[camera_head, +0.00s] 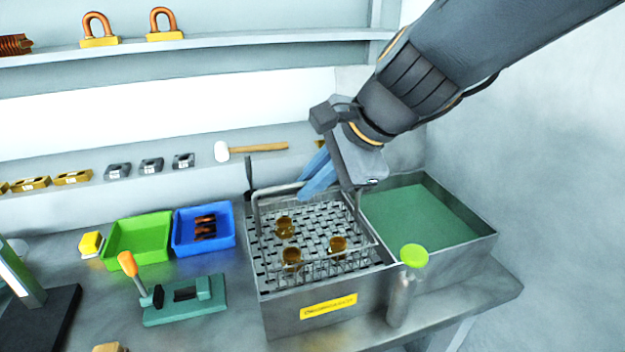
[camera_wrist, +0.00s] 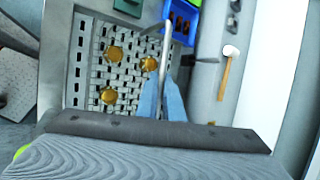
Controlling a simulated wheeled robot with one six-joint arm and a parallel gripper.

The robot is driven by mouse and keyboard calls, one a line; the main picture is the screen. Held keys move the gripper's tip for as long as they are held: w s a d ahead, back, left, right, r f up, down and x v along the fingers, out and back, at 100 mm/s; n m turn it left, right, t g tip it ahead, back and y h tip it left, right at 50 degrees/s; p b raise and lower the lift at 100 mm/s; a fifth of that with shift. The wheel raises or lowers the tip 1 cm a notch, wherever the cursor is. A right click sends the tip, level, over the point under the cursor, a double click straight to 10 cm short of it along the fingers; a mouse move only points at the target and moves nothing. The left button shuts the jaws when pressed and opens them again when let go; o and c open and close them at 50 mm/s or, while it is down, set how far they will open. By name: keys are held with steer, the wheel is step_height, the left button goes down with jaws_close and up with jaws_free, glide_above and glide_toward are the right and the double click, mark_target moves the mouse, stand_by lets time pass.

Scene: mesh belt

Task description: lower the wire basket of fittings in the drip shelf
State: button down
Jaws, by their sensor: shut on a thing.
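The wire basket (camera_head: 352,262) holds three brass fittings (camera_head: 284,227), which also show in the wrist view (camera_wrist: 109,96). My gripper (camera_head: 306,190) has its blue fingers shut on the basket's handle bar (camera_head: 272,190); they close on the bar in the wrist view too (camera_wrist: 163,104). The basket is over the slotted metal drip shelf (camera_head: 262,262), in the left part of a steel tank. I cannot tell whether the basket's bottom touches the shelf. Part of the handle is hidden behind my fingers.
The tank's right part holds green liquid (camera_head: 420,217). A bottle with a green cap (camera_head: 404,290) stands at the front wall. A green bin (camera_head: 138,240), a blue bin (camera_head: 203,230) and a green toggle clamp (camera_head: 184,300) are to the left. A mallet (camera_head: 250,149) lies behind.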

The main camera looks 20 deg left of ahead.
steer(key=shift+s+d+f+b, duration=0.15)
steer(key=shift+f+b, duration=0.15)
steer(key=shift+f, duration=0.4)
steer(key=c, duration=1.8)
jaws_free()
steer(key=shift+r, duration=0.15)
